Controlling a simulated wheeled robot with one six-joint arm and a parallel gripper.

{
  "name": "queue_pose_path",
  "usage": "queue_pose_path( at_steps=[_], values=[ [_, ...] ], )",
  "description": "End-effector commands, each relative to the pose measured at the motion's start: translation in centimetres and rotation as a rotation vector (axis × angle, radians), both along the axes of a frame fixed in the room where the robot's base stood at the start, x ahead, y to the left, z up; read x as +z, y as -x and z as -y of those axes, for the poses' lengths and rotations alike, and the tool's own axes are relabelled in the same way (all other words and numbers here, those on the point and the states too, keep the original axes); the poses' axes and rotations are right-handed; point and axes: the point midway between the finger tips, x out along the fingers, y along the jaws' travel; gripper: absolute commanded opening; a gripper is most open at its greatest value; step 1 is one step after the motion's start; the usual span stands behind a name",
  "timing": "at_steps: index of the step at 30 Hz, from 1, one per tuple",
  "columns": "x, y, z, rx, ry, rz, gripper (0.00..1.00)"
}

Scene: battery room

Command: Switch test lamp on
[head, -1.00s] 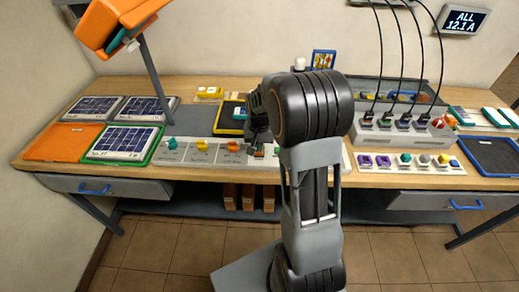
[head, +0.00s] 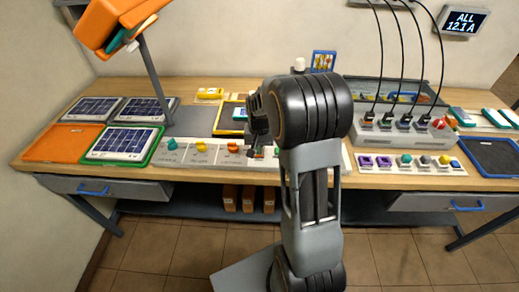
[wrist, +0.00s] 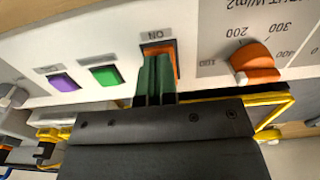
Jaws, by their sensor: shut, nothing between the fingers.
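The control panel (head: 205,152) lies along the bench's front edge. In the wrist view, which shows it upside down, an orange switch (wrist: 159,46) sits below a label reading ON. My gripper (wrist: 156,68) is shut and empty, its green fingertips over the switch and hiding most of it. I cannot tell whether they press it. In the head view my gripper (head: 252,152) is at the panel, partly hidden by my arm. The orange lamp head (head: 112,22) is on a grey post at upper left. I cannot tell whether it is lit.
An orange knob (wrist: 254,62) with a scale is beside the switch; a green button (wrist: 105,75) and a purple button (wrist: 62,82) are on its other side. Solar panels (head: 124,143) lie at left. A charger block with cables (head: 400,133) stands at right.

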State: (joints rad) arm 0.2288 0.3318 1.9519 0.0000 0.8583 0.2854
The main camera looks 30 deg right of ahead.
Motion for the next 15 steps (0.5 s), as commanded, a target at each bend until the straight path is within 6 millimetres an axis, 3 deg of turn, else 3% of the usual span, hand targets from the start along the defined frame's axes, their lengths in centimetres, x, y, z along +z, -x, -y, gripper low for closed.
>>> queue_pose_path(
  at_steps=[15],
  values=[
    [4.4, 0.0, 0.0, 0.000, 0.000, 0.000, 0.00]
  ],
)
